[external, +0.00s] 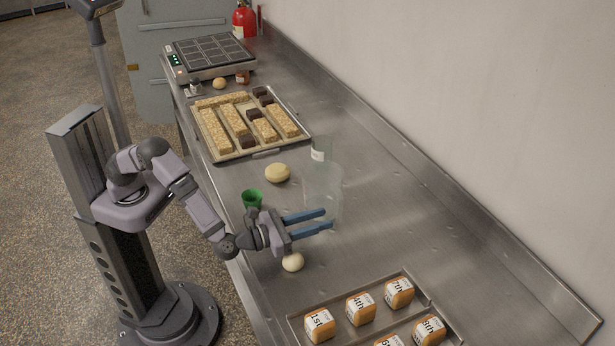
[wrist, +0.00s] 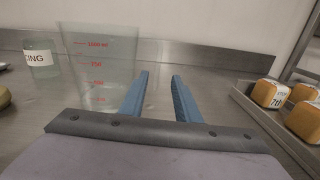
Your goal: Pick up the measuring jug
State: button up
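The measuring jug (external: 323,187) is clear and see-through and stands upright on the steel counter. In the wrist view the jug (wrist: 88,62) shows red volume marks and stands left of my fingers. My gripper (external: 330,219) has two blue fingers held apart with nothing between them. In the wrist view my gripper (wrist: 160,76) points forward, its left finger overlapping the jug's lower right edge. I cannot tell whether that finger touches the jug.
A labelled jar (wrist: 40,58) stands behind the jug. A green cup (external: 252,198), a dough ball (external: 292,262) and a larger bun (external: 277,173) are near my arm. The counter right of the jug is clear.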

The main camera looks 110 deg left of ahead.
aim_at(339, 221)
jog(key=shift+a+r+p+x, duration=0.1)
jog(key=shift+p+x, duration=0.35)
jog(key=shift+x, duration=1.25)
jog(key=shift+a+r+p+x, duration=0.1)
jog(key=shift+p+x, duration=0.3)
jog(key=shift+x, duration=1.3)
jog(key=shift+s, duration=0.2)
grip_shut()
